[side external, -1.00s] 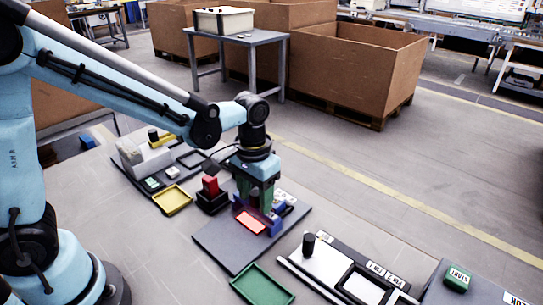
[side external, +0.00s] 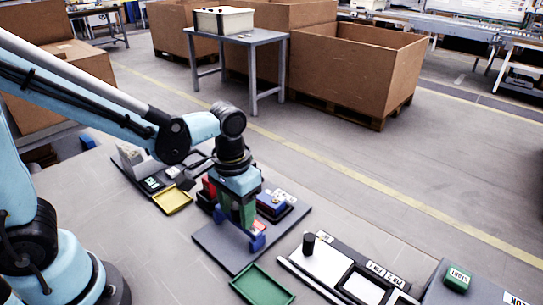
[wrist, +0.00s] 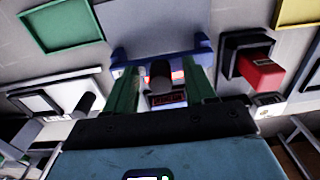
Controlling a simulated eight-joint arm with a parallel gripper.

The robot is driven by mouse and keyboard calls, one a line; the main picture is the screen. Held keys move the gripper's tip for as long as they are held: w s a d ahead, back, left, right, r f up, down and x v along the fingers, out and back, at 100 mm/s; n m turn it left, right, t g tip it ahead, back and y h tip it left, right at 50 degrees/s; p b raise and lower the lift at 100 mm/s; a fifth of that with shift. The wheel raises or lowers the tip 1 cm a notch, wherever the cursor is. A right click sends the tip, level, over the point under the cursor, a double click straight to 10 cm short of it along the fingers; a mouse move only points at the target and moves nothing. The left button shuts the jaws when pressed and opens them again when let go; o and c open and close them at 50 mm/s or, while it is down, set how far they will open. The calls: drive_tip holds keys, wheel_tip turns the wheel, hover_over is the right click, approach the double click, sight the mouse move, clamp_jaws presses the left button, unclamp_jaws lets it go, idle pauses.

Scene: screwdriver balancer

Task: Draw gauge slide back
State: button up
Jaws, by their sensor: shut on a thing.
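My gripper (side external: 243,226), with two green fingers, points down over the dark base plate (side external: 222,250) in the side external view. A blue bar (side external: 258,243), which appears to be the gauge slide, lies at the fingertips, low over the plate. In the wrist view the blue bar (wrist: 160,50) spans both fingers of my gripper (wrist: 160,66). I am shut on it, though the contact itself is partly hidden. A dark round knob (wrist: 160,75) shows between the fingers, with a red-lit patch and a small display (wrist: 168,98) behind it.
A blue block (side external: 272,203) stands behind the gripper on the plate. A red-topped dark block (wrist: 262,72) is close beside the fingers. A green tray (side external: 262,285) lies in front of the plate and a yellow tray (side external: 173,199) to the left.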

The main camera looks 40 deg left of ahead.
drive_tip(key=shift+s+d+f, duration=0.1)
drive_tip(key=shift+s+f, duration=0.1)
drive_tip(key=shift+s, duration=0.65)
drive_tip(key=shift+s+f, duration=0.2)
drive_tip(key=shift+s, duration=0.95)
drive_tip(key=o, duration=0.6)
drive_tip(key=shift+s, duration=0.1)
drive_tip(key=shift+r, duration=3.5)
